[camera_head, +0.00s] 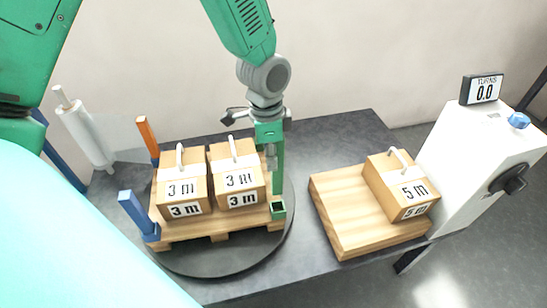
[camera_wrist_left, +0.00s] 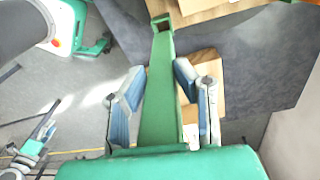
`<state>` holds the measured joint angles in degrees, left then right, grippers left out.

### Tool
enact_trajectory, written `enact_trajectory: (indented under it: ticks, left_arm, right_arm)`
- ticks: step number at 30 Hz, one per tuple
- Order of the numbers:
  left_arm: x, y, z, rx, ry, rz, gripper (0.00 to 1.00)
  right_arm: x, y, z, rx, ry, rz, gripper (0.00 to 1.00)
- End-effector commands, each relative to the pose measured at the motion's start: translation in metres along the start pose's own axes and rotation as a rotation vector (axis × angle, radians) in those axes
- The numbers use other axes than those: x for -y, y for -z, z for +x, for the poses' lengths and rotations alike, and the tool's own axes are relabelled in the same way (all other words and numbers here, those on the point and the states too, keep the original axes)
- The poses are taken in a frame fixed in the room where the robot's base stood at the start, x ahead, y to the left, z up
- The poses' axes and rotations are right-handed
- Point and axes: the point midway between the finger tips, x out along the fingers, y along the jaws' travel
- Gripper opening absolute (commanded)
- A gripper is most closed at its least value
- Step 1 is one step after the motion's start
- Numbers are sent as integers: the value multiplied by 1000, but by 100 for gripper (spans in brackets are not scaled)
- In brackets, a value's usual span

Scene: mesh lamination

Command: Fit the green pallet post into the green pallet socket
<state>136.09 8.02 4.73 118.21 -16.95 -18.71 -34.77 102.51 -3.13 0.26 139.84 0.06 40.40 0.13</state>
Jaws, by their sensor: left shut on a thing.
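My left gripper (camera_head: 271,150) is shut on the green post (camera_head: 278,172) and holds it roughly upright over the right side of the wooden pallet (camera_head: 240,229). The green socket (camera_head: 278,210) is a small square holder at the pallet's front right corner, its dark opening facing up. The post's lower end shows just above and behind that opening; I cannot tell whether they touch. In the left wrist view, the post (camera_wrist_left: 159,95) runs between the blue-padded fingers towards the socket (camera_wrist_left: 162,21), whose hollow is visible.
Two boxes marked 3 m (camera_head: 183,186) stand on the pallet, close left of the post. An orange post (camera_head: 148,138) and a blue post (camera_head: 134,211) stand at its left corners. A black turntable (camera_head: 228,262) lies beneath. A 5 m box (camera_head: 401,184) sits on boards to the right.

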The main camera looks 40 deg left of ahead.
Motion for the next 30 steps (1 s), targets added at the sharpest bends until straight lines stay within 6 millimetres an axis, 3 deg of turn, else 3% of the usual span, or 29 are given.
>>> enact_trajectory:
  ticks: [11,21,30]
  left_arm:
    - [-2,0,-3,0,3,-20,0]
    - [2,-4,35,-4,1,-22,0]
    - [1,-3,54,-2,3,-21,0]
  right_arm:
    - [0,1,-10,0,0,0,40]
    - [0,-1,9,0,0,0,40]
    - [0,-1,18,0,0,0,40]
